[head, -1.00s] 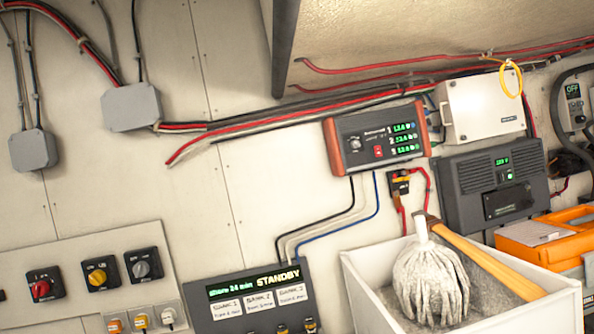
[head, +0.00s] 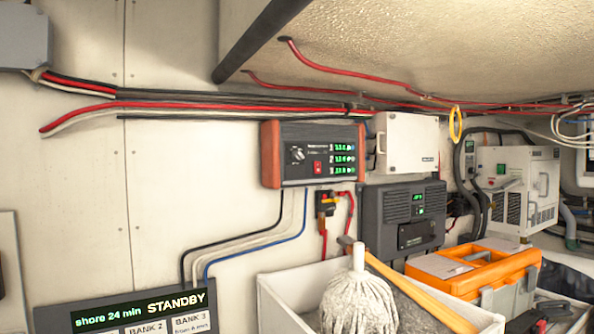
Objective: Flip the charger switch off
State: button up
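A dark panel unit (head: 329,180) with reddish-brown end caps is mounted on the wall near the middle of the head view. It carries a black knob (head: 297,154), a small red switch (head: 318,167) and three rows of green readouts. Its label is too small to read, so I cannot tell for sure that it is the charger. I cannot tell the red switch's position. Below left, a dark display panel (head: 60,322) reads "shore 24 min STANDBY"; its lower part is cut off. My gripper is not in view.
A white bin (head: 280,302) with a mop (head: 358,300) stands in front below the unit. An orange toolbox (head: 505,262) is at right. A dark grey unit (head: 375,205), a white box (head: 408,132) and red cables line the wall. A dark pipe (head: 262,40) crosses above.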

aim_at(317, 165)
jog(key=i+l, duration=0.15)
jog(key=i, duration=0.3)
jog(key=i+l, duration=0.2)
jog(key=i, duration=0.25)
jog(key=i+l, duration=0.15)
jog(key=i, duration=0.3)
jog(key=i+l, duration=0.15)
jog(key=i, duration=0.25)
jog(key=l+z, duration=0.05)
